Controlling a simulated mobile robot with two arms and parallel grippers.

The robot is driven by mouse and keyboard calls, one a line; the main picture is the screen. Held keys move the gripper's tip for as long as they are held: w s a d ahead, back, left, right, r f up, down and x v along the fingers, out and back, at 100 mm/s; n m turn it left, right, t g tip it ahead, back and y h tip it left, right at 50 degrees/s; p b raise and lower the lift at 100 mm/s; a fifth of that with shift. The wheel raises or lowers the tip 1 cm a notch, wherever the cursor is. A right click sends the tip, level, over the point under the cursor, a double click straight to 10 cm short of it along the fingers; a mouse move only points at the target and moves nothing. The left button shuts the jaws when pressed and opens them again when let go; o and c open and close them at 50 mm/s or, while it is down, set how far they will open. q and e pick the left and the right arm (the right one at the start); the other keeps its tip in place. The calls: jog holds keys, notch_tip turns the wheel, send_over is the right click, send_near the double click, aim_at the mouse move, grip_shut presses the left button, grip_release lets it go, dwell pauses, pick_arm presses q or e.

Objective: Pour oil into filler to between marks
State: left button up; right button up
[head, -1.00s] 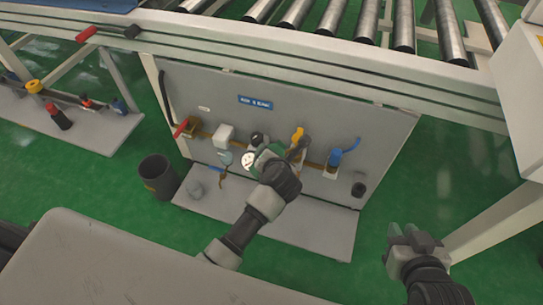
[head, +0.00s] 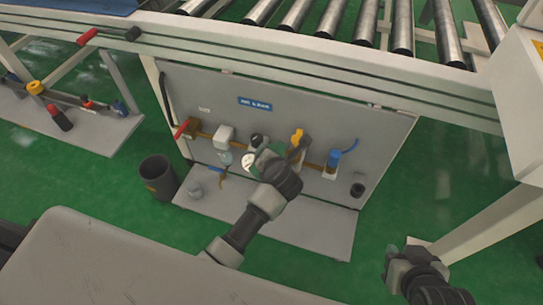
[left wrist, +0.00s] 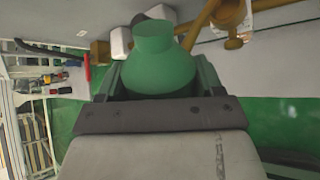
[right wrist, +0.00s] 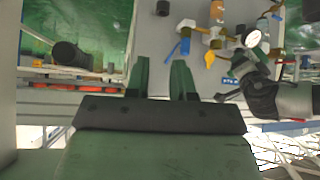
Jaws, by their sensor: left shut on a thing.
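A green bottle (left wrist: 165,66) with a narrower neck fills the middle of the left wrist view. My left gripper is shut on it. In the head view my left gripper (head: 268,160) holds the bottle in front of the pipe fittings, beside a round white gauge (head: 249,162). The bottle and the arm hide part of the fittings behind. I cannot pick out the filler opening or its marks. My right gripper (head: 398,254) is at the lower right of the head view, away from the panel. In the right wrist view its fingers (right wrist: 160,78) are apart and empty.
A grey panel (head: 215,92) carries a brass pipe, a white block (head: 223,136), a yellow handle (head: 297,136) and a blue-topped unit (head: 334,157). A dark bin (head: 158,178) stands left of the grey shelf (head: 300,235). A roller conveyor (head: 345,20) runs above.

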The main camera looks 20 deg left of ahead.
jog(key=s+g, duration=0.1)
jog(key=s+d+f+g, duration=0.1)
jog(key=shift+s+d+f+h+p, duration=0.1)
jog(key=shift+s+d+h+p, duration=0.05)
jog(key=shift+s+h+p, duration=0.25)
dwell(0.3)
dwell(2.0)
